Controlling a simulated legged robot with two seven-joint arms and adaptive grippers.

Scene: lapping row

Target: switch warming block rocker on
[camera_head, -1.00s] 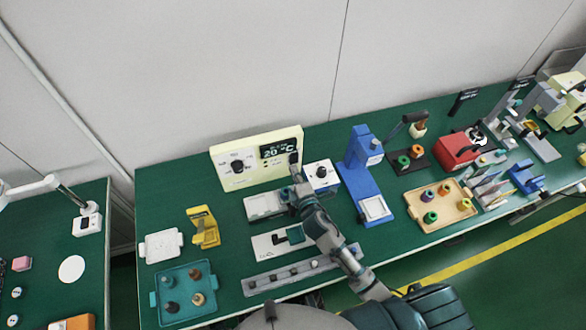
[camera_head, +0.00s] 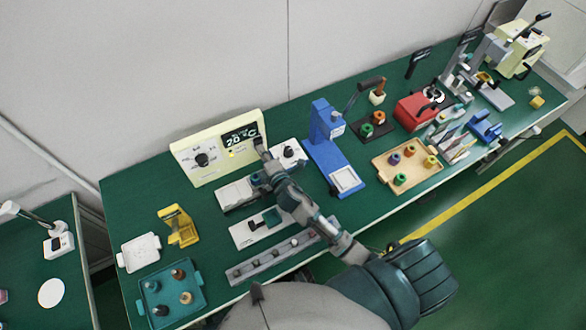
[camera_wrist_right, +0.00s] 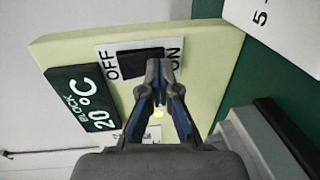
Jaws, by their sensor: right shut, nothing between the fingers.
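The warming block's cream panel (camera_head: 190,172) stands at the back of the green bench, with a dark "BLOCK 20 °C" display (camera_head: 240,136) and a black knob (camera_head: 202,159). In the right wrist view the black rocker (camera_wrist_right: 138,62) sits on a white plate between the words OFF and ON. My right gripper (camera_wrist_right: 155,68) is shut and empty, its tips over the rocker's ON end and partly hiding it. I cannot tell whether they touch or which way the rocker tilts. In the head view my right gripper (camera_head: 260,146) is at the panel's right end.
A white box with a dial (camera_head: 289,153) and a blue press (camera_head: 328,150) stand right of the panel. A yellow stand (camera_head: 178,226) and a teal tray (camera_head: 198,308) are at the left.

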